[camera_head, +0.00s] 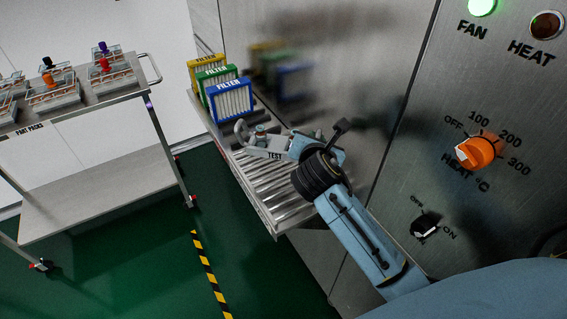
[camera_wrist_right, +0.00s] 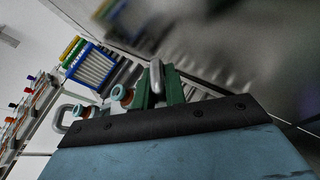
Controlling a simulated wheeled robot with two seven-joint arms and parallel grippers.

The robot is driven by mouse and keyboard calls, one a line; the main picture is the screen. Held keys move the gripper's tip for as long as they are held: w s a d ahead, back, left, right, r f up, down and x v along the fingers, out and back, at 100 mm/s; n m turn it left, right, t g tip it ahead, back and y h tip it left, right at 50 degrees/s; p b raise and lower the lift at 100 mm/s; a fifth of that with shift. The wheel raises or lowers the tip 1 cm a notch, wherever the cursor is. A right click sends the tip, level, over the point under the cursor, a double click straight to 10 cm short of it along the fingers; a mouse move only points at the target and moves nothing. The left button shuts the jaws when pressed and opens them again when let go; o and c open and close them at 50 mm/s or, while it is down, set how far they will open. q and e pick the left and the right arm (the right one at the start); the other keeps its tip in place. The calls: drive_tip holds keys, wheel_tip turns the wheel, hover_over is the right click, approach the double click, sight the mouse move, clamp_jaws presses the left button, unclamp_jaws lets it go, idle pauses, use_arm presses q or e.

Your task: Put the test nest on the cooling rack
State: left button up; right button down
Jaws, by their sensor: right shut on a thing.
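The test nest (camera_head: 265,152) is a light grey piece marked TEST, with a loop handle at its left end and teal-ringed round fittings. My right gripper (camera_head: 297,147) is shut on its right end, above the slatted metal cooling rack (camera_head: 275,192). In the right wrist view the green fingers (camera_wrist_right: 159,88) close around a grey handle of the test nest (camera_wrist_right: 157,73). The nest's left loop shows beyond the jaws. I cannot tell whether its underside touches the rack. My left gripper is not in view.
Yellow, green and blue FILTER boxes (camera_head: 230,101) stand at the rack's far end. A steel wall with a control panel (camera_head: 480,150) rises along the right. A part-packs cart (camera_head: 90,95) stands left. Bare slats show at the rack's near end.

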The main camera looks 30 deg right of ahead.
drive_tip(key=shift+w+d+r, duration=0.4)
drive_tip(key=shift+d, duration=0.3)
drive_tip(key=shift+w+d+f, duration=0.1)
drive_tip(key=shift+d+f, duration=0.1)
drive_tip(key=shift+d, duration=0.05)
wheel_tip(320, 180, down, 6)
drive_tip(key=shift+r+b, duration=0.2)
drive_tip(key=shift+b, duration=0.45)
wheel_tip(320, 180, down, 4)
drive_tip(key=shift+f+b, duration=0.1)
drive_tip(key=shift+b, duration=0.45)
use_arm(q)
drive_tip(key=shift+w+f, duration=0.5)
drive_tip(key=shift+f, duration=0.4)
use_arm(e)
drive_tip(key=c, duration=1.5)
unclamp_jaws()
drive_tip(key=shift+o, duration=0.2)
